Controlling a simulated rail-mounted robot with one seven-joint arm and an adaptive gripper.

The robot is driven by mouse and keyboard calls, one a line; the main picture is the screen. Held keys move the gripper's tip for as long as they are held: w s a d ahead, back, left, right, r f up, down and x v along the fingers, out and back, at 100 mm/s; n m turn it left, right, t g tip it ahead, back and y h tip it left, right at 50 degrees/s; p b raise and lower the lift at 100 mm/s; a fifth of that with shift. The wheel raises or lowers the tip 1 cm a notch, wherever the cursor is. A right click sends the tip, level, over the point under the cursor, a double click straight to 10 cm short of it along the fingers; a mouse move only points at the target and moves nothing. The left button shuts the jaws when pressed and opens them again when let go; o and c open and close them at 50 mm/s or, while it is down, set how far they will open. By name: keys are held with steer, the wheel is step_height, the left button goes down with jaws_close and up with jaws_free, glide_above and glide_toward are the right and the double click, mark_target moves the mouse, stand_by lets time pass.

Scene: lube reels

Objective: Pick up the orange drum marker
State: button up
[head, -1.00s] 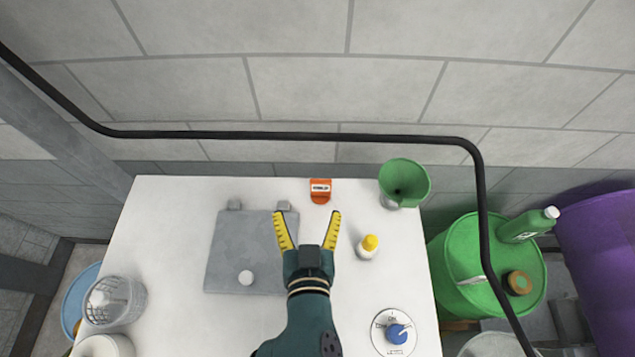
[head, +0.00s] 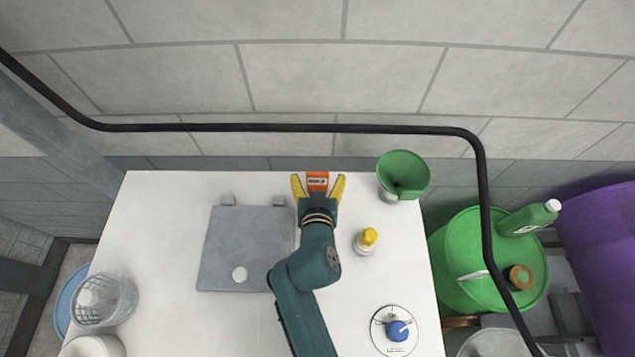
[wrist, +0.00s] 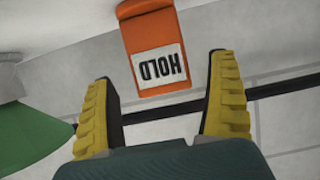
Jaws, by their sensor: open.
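The orange drum marker (head: 317,180) stands at the back edge of the white table. In the wrist view the orange drum marker (wrist: 152,48) shows a white label reading "HOLD", upside down, ahead of my fingertips. My gripper (head: 318,186) is open, with one yellow finger on each side of the marker in the head view. In the wrist view my gripper (wrist: 165,95) has its fingers spread, with the marker between their lines and a little beyond the tips. I cannot tell whether either finger touches it.
A green funnel (head: 403,176) stands right of the marker. A yellow-capped bottle (head: 365,241) is nearer, and a blue-knobbed dial (head: 397,331) lies at front right. A grey plate (head: 243,250) lies left of my arm. A black hose (head: 300,127) crosses the view behind the table.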

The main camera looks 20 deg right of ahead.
steer(key=shift+x, duration=0.9)
steer(key=shift+a, duration=0.1)
steer(key=c, duration=1.2)
